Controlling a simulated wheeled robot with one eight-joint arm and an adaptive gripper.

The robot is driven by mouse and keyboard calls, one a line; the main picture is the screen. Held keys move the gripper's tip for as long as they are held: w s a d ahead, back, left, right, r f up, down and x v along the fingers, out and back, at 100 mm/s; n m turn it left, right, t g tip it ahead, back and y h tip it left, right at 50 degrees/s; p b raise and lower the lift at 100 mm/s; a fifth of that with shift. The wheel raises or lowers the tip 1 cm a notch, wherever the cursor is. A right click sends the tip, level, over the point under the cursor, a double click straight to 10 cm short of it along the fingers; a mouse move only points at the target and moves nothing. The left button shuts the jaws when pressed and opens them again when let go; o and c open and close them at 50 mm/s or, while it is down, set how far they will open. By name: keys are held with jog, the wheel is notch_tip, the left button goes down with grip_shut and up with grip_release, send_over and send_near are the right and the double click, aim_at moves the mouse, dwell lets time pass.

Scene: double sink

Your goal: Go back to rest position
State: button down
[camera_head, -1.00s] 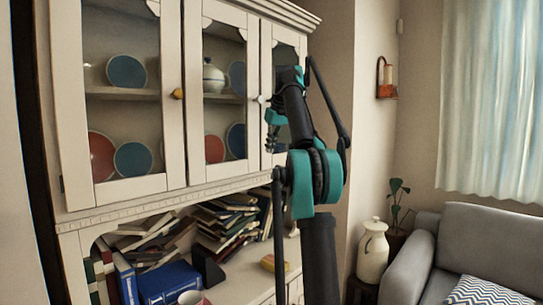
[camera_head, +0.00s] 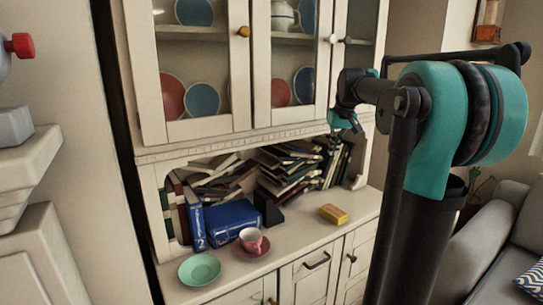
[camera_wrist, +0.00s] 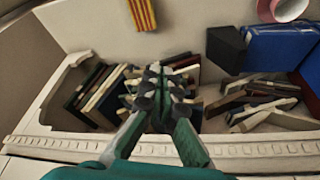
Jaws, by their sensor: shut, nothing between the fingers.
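My gripper (camera_head: 340,122) is in front of the white cabinet (camera_head: 205,130), near the lower edge of its glass doors and above the open shelf. In the wrist view my gripper (camera_wrist: 157,70) points toward the shelf with its fingertips together and nothing between them. Leaning books (camera_head: 335,160) stand behind and below it. My arm is bent, with its large teal joint at the right of the head view.
The counter holds a green bowl (camera_head: 200,269), a pink cup (camera_head: 251,239) on a saucer, a blue book (camera_head: 232,220) and a yellow-red box (camera_head: 334,214). A grey sofa (camera_head: 480,245) is at the right. The glass doors are shut.

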jog(key=s+a+f+m, duration=0.2)
jog(key=s+a+f, duration=0.1)
jog(key=s+f, duration=2.8)
jog(key=shift+s+f+h, duration=0.15)
jog(key=shift+f+h, duration=0.25)
jog(key=shift+f, duration=0.15)
jog(key=shift+a, duration=0.1)
